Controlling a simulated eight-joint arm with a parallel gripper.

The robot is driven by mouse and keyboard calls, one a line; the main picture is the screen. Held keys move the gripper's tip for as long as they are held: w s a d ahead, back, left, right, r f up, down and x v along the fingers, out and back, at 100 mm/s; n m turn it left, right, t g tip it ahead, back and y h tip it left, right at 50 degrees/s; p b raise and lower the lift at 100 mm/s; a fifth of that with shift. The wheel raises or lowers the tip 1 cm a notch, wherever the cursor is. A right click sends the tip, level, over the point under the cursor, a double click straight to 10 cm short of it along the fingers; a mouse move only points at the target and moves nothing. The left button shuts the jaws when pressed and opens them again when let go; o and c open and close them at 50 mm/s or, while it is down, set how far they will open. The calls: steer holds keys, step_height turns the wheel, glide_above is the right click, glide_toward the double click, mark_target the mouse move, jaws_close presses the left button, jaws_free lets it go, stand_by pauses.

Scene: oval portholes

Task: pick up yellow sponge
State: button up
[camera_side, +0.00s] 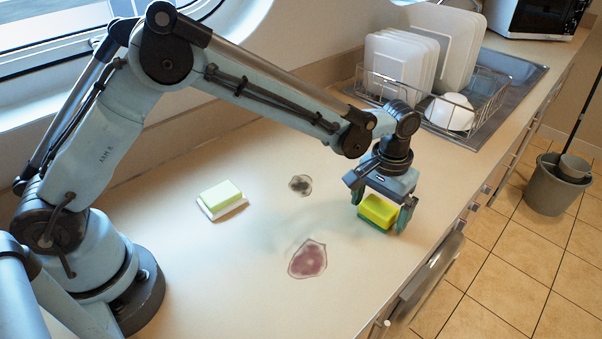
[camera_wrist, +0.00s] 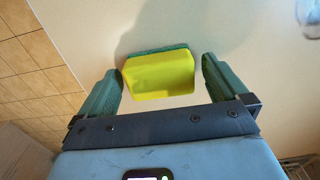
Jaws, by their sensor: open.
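The yellow sponge (camera_side: 378,211) with a green scouring layer lies on the counter, near its front edge, in the side view. My gripper (camera_side: 383,215) is over it, pointing down, with one finger on each side of the sponge. In the wrist view the sponge (camera_wrist: 160,75) sits between the two green fingers of my gripper (camera_wrist: 163,80). The jaws are open. The left finger is very close to the sponge, and a small gap shows at the right finger. I cannot tell whether the left finger touches it.
A pale green block (camera_side: 221,195) on a white base lies left on the counter (camera_side: 270,270). A wire dish rack (camera_side: 470,105) with white dishes stands behind my gripper. The counter edge drops off at right.

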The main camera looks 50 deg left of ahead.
mark_target(380, 210)
steer(key=c, duration=1)
steer(key=shift+o, duration=0.2)
steer(key=shift+r, duration=0.1)
steer(key=shift+r, duration=0.4)
steer(key=r, duration=0.4)
steer(key=shift+s+d, duration=0.3)
steer(key=shift+s, duration=0.1)
steer(key=s+d+r, duration=0.6)
steer(key=s, duration=0.2)
steer(key=shift+s, duration=0.35)
steer(key=shift+d, duration=0.1)
